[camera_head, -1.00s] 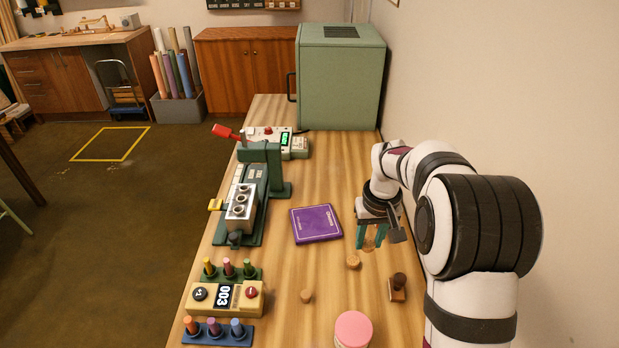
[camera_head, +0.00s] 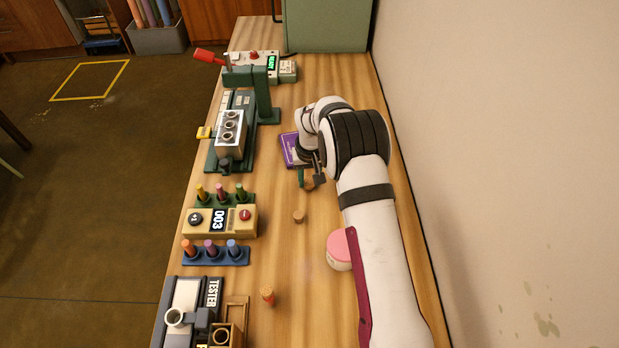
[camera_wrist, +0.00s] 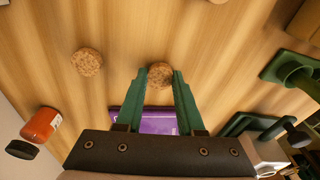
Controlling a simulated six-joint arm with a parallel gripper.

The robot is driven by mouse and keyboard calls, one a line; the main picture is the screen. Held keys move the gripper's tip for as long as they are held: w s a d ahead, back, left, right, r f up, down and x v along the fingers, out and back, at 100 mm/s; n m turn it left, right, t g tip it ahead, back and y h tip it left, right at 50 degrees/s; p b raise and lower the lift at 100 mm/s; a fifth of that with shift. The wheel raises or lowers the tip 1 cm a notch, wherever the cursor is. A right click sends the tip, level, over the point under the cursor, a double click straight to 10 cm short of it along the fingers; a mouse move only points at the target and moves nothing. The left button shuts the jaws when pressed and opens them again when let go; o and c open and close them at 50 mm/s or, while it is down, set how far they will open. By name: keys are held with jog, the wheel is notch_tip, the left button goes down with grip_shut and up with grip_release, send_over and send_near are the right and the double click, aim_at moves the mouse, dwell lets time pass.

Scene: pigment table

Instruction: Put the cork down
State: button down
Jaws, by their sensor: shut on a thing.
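My gripper (camera_wrist: 160,78) has two green fingers shut on a speckled brown cork (camera_wrist: 160,75), which shows between the fingertips in the wrist view. A second, round-topped cork (camera_wrist: 87,62) stands on the wooden table to its left, apart from the fingers. In the head view my gripper (camera_head: 301,178) is low over the table beside the purple book, partly hidden by my arm. A cork (camera_head: 308,184) shows close by the fingers; I cannot tell whether it is the held one.
A purple book (camera_head: 288,150) lies left of my gripper. A pink-lidded jar (camera_head: 341,247) stands against my arm's outline. Left are a green press (camera_head: 264,95), a counter box (camera_head: 243,222), a peg rack (camera_head: 215,257) and a tester (camera_head: 180,293).

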jog(key=shift+f, duration=0.1)
jog(key=c, duration=0.5)
grip_release()
notch_tip(320, 180, up, 12)
jog(key=s, duration=0.2)
jog(key=s+d+r+m, duration=0.1)
jog(key=s+r, duration=0.3)
jog(key=s, duration=0.4)
jog(key=s+d+r+m, duration=0.2)
jog(key=s+r, duration=0.1)
jog(key=s, duration=0.6)
jog(key=s+d+r+m+g+y, duration=0.1)
jog(key=s+r, duration=0.3)
jog(key=s, duration=0.4)
jog(key=shift+s+d+r+m, duration=0.3)
jog(key=shift+d+m, duration=0.1)
jog(key=shift+d, duration=0.2)
jog(key=shift+o, duration=0.6)
jog(key=s+f+m, duration=0.2)
jog(key=s, duration=0.9)
jog(key=shift+s+f+g+y, duration=0.2)
jog(key=shift+f+g+y, duration=0.05)
jog(key=shift+g+y, duration=0.05)
